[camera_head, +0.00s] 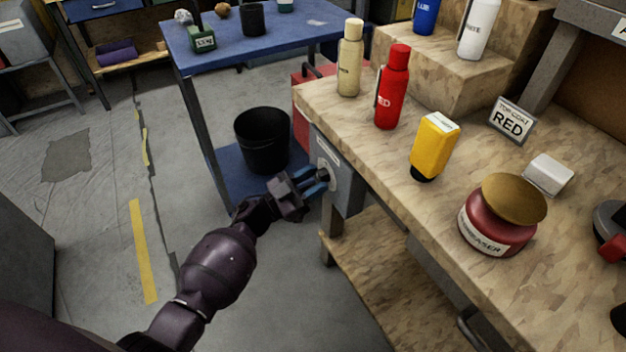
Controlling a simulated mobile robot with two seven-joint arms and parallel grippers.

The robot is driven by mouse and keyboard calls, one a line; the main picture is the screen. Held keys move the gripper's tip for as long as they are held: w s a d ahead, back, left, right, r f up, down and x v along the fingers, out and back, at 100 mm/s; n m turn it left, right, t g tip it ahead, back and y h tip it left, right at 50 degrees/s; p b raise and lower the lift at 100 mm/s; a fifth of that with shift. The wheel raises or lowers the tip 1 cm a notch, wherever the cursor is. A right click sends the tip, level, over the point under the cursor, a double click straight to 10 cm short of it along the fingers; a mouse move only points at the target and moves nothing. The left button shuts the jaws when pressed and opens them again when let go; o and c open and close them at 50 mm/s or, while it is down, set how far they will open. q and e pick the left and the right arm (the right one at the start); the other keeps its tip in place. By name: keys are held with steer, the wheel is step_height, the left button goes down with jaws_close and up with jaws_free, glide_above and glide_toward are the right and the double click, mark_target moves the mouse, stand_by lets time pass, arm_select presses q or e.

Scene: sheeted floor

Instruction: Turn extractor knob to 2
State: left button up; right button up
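The extractor control is a grey box (347,196) on the left end of the wooden workbench, with a pale label plate on its face. The knob (325,174) on that face is small and dark, and partly hidden by my gripper; its setting cannot be read. My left gripper (322,181) reaches in from the lower left with its blue-grey fingers at the knob. Whether the fingers are closed on the knob or only beside it cannot be told. My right gripper is not in view.
The workbench (390,185) carries a cream bottle (349,62), a red bottle (392,90), a yellow bottle (434,145), a red degreaser tub (495,225) and a "RED" sign (512,121). A black bin (262,140) stands behind my gripper, under the blue table (290,35). Floor at left is open.

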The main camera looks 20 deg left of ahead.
arm_select(q)
steer(key=c, duration=0.5)
steer(key=shift+o, duration=0.2)
steer(key=shift+m, duration=0.5)
steer(key=m+g+h, duration=0.1)
steer(key=m+g, duration=0.1)
steer(key=m, duration=0.1)
steer(key=shift+a+f+m, duration=0.1)
steer(key=shift+m, duration=0.2)
steer(key=m+g, duration=0.1)
steer(key=m, duration=0.2)
steer(key=m+g, duration=0.1)
steer(key=m, duration=0.2)
steer(key=shift+w+a+g+h, duration=0.1)
steer(key=shift+g+h, duration=0.3)
steer(key=m, duration=0.2)
steer(key=m+g, duration=0.1)
steer(key=m, duration=0.1)
steer(key=m+g, duration=0.1)
steer(key=shift+r+m+y, duration=0.3)
steer(key=shift+r+m, duration=0.05)
steer(key=shift+m, duration=0.05)
steer(key=shift+m+g+y+p, duration=0.3)
steer(key=shift+m+y+p, duration=0.2)
steer(key=shift+m, duration=0.9)
